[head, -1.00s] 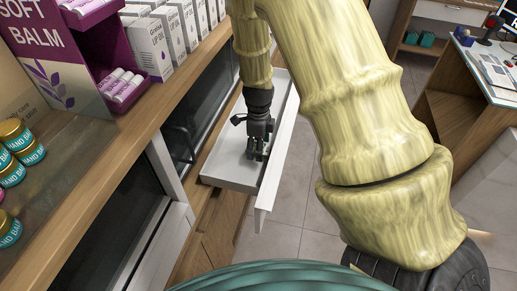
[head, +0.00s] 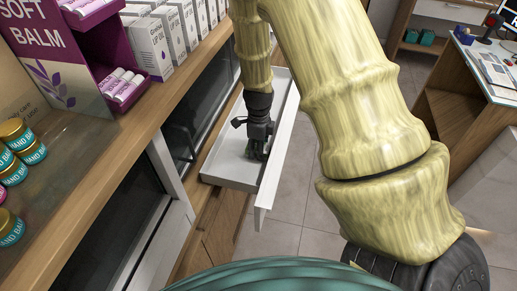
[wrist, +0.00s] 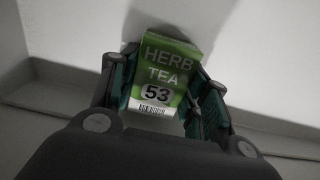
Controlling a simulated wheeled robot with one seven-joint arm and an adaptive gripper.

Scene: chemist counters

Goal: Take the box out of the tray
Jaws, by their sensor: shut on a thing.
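The box is a small green carton marked "HERB TEA 53" (wrist: 162,75), seen in the wrist view between the two fingers of my gripper (wrist: 160,98). The fingers are shut on its sides. The tray looks like a white open drawer (head: 222,170) in the head view, pulled out from the counter. My gripper (head: 256,153) points down inside it in the head view, where the box cannot be made out. In the wrist view the pale tray floor (wrist: 265,60) and a low wall lie behind the box. Whether the box touches the floor cannot be told.
A wooden counter (head: 120,135) runs along the left with a purple balm display (head: 85,50), teal hand balm jars (head: 15,170) and white cartons (head: 150,45). The drawer front (head: 277,160) rises on the right. Tiled floor lies beyond it.

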